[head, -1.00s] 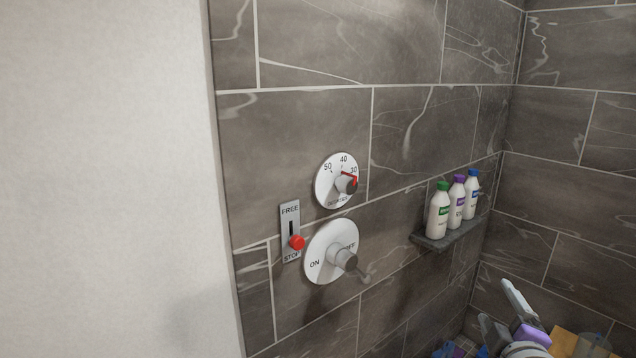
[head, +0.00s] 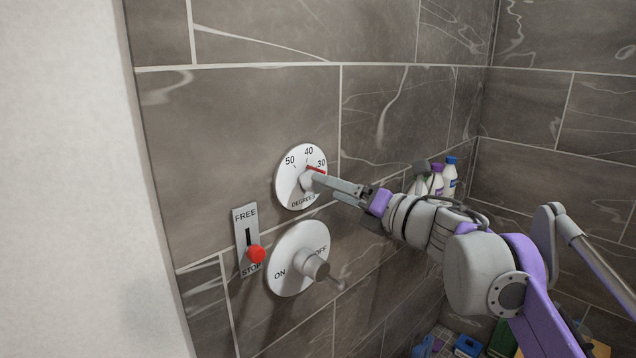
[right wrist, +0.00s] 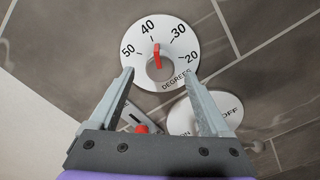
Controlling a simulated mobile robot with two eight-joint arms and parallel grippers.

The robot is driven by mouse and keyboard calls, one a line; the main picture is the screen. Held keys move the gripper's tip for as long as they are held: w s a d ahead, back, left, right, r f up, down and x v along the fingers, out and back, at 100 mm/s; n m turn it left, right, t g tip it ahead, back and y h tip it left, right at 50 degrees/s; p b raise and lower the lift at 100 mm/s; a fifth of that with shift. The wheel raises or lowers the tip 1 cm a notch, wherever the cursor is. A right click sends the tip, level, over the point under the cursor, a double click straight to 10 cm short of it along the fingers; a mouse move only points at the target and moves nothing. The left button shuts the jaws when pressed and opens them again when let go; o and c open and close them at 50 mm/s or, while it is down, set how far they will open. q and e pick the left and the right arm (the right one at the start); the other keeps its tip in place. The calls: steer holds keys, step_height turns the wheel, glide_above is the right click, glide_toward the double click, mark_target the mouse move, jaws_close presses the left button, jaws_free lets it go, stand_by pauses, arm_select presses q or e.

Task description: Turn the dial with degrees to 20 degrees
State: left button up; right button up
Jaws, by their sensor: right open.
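The white degrees dial (head: 288,181) is on the tiled wall, with a red pointer (head: 316,169) on its central knob. The pointer appears near 30 in the head view; in the right wrist view the dial (right wrist: 192,44) shows its pointer (right wrist: 157,55) between 40 and 30. My right gripper (head: 330,184) is at the dial from the right, with its fingers partly covering the knob. In the right wrist view the open fingers (right wrist: 158,77) are on either side below the knob; contact cannot be told. My left gripper is out of view.
The ON/OFF dial (head: 288,248) with its protruding lever is just below. A FREE/STOP slider (head: 246,226) with a red knob (head: 256,254) is at lower left. Several bottles (head: 436,182) stand on a corner shelf behind my right arm. Colored items lie low at right.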

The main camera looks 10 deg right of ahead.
mark_target(319, 193)
steer(key=shift+x, duration=2.2)
steer(key=shift+c, duration=0.3)
jaws_close()
